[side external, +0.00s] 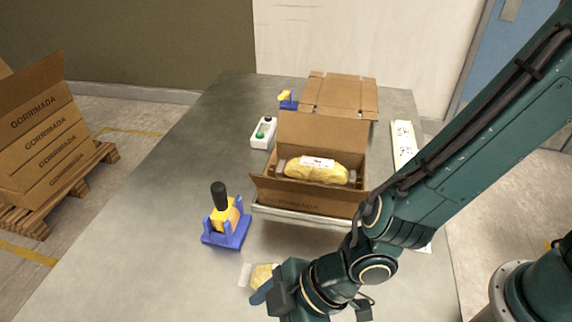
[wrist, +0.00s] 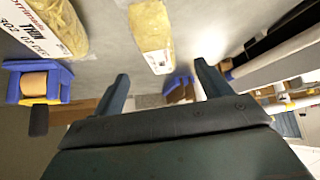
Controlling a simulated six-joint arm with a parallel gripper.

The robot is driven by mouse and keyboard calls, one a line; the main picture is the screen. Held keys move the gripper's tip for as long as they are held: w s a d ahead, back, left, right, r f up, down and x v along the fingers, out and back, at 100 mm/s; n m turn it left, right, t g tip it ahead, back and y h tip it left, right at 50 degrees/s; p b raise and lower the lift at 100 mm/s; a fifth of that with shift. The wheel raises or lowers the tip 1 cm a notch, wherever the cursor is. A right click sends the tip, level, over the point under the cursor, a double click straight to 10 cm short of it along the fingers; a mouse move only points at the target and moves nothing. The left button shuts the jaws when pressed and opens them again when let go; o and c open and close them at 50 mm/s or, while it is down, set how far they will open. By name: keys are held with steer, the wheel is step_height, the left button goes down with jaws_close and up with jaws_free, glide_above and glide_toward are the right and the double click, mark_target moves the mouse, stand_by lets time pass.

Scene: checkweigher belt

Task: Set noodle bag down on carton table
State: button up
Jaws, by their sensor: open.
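A yellow noodle bag (side external: 265,273) with a pale end lies on the grey table (side external: 150,230), partly hidden behind my gripper (side external: 266,291). In the wrist view my gripper (wrist: 160,76) has its two fingers wide apart with nothing between them. A yellow bag (wrist: 150,25) with a white printed end lies on the table just beyond the fingertips, roughly in line with the gap. Another yellow bag (wrist: 68,22) with a printed white label shows at the upper left. In the side view a noodle bag (side external: 315,171) rests in the open carton (side external: 305,200).
A blue tape dispenser (side external: 225,222) with a black handle stands left of the carton; it also shows in the wrist view (wrist: 38,85). A white button box (side external: 263,133) sits farther back. A box of cartons (side external: 45,120) stands on a pallet at left. The table's left part is clear.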

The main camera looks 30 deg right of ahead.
steer(key=shift+x, duration=2.05)
steer(key=shift+x, duration=2.6)
steer(key=shift+c, duration=0.5)
steer(key=c, duration=1.2)
steer(key=shift+r, duration=0.2)
step_height(320, 180, up, 20)
steer(key=shift+f, duration=0.1)
